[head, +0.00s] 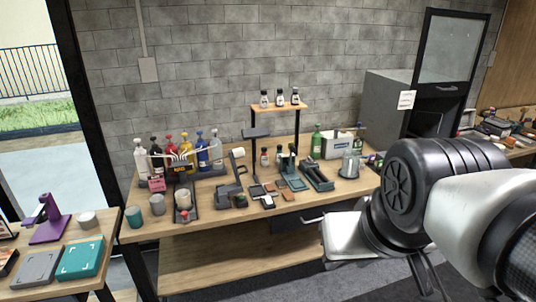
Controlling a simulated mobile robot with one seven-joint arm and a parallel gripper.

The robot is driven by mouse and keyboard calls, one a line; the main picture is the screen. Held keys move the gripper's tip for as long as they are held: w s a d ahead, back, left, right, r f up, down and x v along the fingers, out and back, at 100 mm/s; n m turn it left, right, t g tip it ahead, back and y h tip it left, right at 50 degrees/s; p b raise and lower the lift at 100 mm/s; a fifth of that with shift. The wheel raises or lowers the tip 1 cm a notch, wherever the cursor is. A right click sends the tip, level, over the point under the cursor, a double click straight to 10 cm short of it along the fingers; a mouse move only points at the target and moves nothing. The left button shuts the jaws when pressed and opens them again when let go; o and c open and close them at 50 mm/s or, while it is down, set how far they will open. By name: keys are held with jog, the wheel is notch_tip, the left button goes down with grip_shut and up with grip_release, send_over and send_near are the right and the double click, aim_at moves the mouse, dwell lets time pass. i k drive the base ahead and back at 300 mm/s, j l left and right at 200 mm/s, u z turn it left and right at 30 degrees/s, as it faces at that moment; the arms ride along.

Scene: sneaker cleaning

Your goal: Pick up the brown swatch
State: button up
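Several small flat swatches lie near the front edge of the wooden workbench. A reddish-brown swatch (288,195) lies at the front, just left of a dark tool with a long base. My arm is apart from the swatches.
Bottles in a rack (178,160) stand at the workbench's back left. A small raised shelf (279,107) holds 3 little bottles. A dark cabinet (388,97) stands at the right. A side table (60,288) with teal and grey boxes is at the left.

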aim_at(288, 195)
jog(key=i+l, duration=0.15)
jog(key=i, duration=0.55)
jog(key=i+l, duration=0.15)
jog(key=i, duration=0.5)
jog(key=i+l, duration=0.15)
jog(key=i, duration=0.55)
